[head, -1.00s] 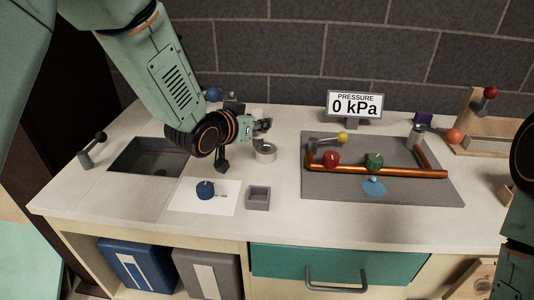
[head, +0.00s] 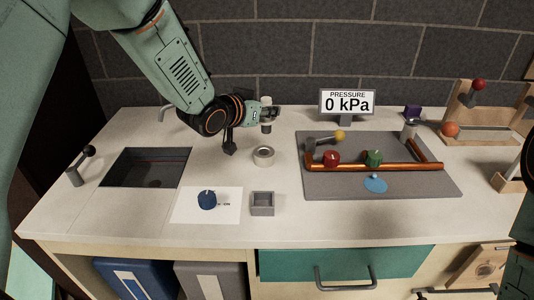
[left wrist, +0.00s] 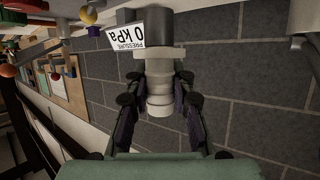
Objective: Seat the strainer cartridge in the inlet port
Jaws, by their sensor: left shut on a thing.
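The strainer cartridge (head: 266,128), a small pale and grey cylinder, is upright in my left gripper (head: 268,114), above the back of the counter. In the left wrist view the pale ribbed cartridge (left wrist: 160,98) sits between the two dark fingers of my left gripper (left wrist: 160,105), which are shut on it. A wider dark grey part shows past its end; I cannot tell whether it belongs to it. A hollow grey ring (head: 263,156), which may be the inlet port, stands on the counter below and in front of the cartridge, apart from it. My right gripper is out of view.
A square grey holder (head: 262,204) and a blue knob (head: 207,200) on white paper are in front. The sink (head: 146,168) is at left. A grey board (head: 400,186) with copper pipe and valves is at right, with the pressure display (head: 347,102) behind, reading 0 kPa.

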